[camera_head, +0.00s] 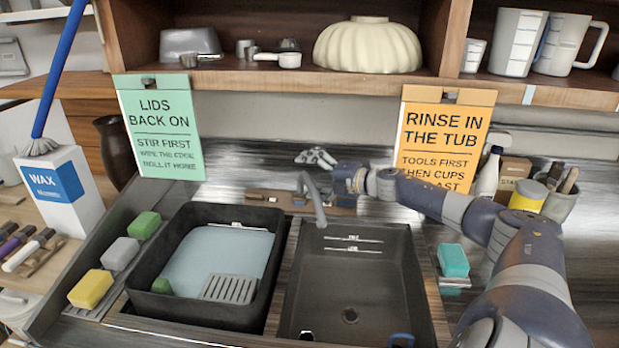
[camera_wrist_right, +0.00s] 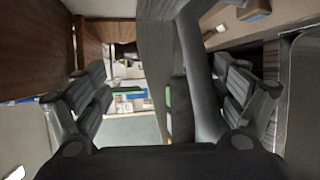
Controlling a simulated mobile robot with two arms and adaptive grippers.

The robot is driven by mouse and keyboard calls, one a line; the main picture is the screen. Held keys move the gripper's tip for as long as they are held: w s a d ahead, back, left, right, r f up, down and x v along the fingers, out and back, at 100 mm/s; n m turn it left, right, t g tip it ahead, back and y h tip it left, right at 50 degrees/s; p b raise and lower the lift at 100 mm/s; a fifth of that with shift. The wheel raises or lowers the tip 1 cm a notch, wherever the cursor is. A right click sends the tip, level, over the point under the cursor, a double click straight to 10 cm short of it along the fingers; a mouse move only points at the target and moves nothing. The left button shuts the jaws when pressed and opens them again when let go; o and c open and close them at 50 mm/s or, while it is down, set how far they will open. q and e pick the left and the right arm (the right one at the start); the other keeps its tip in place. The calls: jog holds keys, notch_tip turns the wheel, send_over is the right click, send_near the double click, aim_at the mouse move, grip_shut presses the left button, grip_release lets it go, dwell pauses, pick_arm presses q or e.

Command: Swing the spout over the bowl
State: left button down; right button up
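The grey spout (camera_head: 314,200) rises behind the sink. Its tip hangs at the back left of the bare dark sink bowl (camera_head: 350,285), near the divider beside the black tub (camera_head: 262,300). My right gripper (camera_head: 316,170) reaches in from the right at the spout's upper part. In the right wrist view its two fingers stand wide apart, and the spout (camera_wrist_right: 197,75) shows between them, nearer the right finger. I see no clear grip on it. The spout's base is partly hidden. My left gripper is not in view.
The black tub with pale water fills the left side. Sponges (camera_head: 91,289) lie at its left, and a teal sponge (camera_head: 453,260) right of the bowl. A ledge with small items (camera_head: 268,196) runs behind. A shelf (camera_head: 330,84) and hanging signs (camera_head: 160,125) stand above.

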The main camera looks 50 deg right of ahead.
jog(key=shift+s+a+r, duration=0.1)
jog(key=shift+a+r, duration=0.05)
jog(key=shift+r, duration=0.45)
jog(key=shift+s+a+r, duration=0.1)
jog(key=shift+a+r, duration=0.05)
jog(key=shift+r, duration=0.4)
jog(key=shift+c, duration=1.1)
jog(key=shift+s+d+p, duration=0.35)
jog(key=shift+s, duration=0.45)
jog(key=shift+c, duration=0.8)
jog(key=shift+s+r+p, duration=0.3)
jog(key=shift+p, duration=0.35)
jog(key=shift+s+d+r+p, duration=0.15)
jog(key=shift+s+p, duration=0.35)
jog(key=shift+p, duration=0.7)
jog(key=s, duration=0.1)
jog(key=s+p, duration=0.1)
jog(key=s+a+r+p, duration=0.1)
jog(key=shift+s+r, duration=0.1)
jog(key=shift+s, duration=0.2)
jog(key=c, duration=0.4)
jog(key=shift+o, duration=0.2)
jog(key=s+d+p, duration=0.2)
jog(key=s+p, duration=0.4)
jog(key=p, duration=0.2)
jog(key=shift+d+f, duration=0.25)
jog(key=shift+d, duration=0.15)
